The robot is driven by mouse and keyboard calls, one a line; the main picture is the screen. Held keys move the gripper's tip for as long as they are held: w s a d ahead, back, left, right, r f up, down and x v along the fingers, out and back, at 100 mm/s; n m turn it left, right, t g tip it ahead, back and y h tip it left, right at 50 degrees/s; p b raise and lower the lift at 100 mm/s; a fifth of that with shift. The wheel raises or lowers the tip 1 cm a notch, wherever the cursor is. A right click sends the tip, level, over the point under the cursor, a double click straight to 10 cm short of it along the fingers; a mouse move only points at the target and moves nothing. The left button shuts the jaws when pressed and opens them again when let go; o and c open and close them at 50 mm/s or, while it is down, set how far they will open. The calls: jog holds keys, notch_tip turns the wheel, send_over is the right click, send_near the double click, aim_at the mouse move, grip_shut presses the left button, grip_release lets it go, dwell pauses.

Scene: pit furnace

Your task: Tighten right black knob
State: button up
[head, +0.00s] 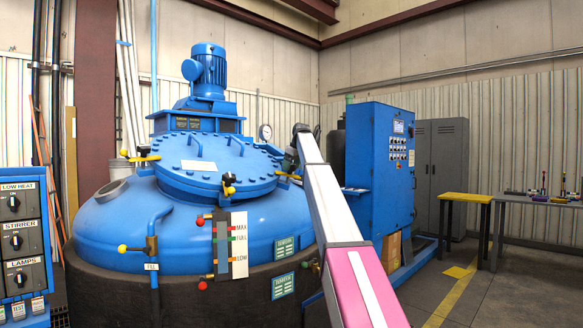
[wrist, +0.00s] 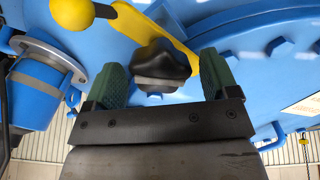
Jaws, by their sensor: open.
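The right black knob (wrist: 160,66) shows in the wrist view as a dark lobed knob on a yellow clamp bar (wrist: 150,25) at the blue lid's edge. My gripper (wrist: 163,76) is open, with one green finger on each side of the knob. Gaps show between the knob and both fingers, so it is not gripped. In the head view my gripper (head: 290,160) is at the right edge of the round lid (head: 215,165). There my arm and gripper hide the knob, and only a bit of its yellow bar (head: 287,176) shows.
A yellow ball (wrist: 72,14) and a blue cylindrical fitting (wrist: 38,85) lie close left of my gripper in the wrist view. Other clamps with black knobs sit at the lid's front (head: 229,179) and left (head: 143,151). A blue control cabinet (head: 375,165) stands right of my arm.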

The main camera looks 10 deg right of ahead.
jog(key=shift+f, duration=0.1)
jog(key=c, duration=0.9)
jog(key=shift+m, duration=0.4)
jog(key=m, duration=0.3)
jog(key=shift+m, duration=0.3)
jog(key=shift+w+m, duration=0.1)
jog(key=shift+m, duration=2.1)
jog(key=o, duration=0.9)
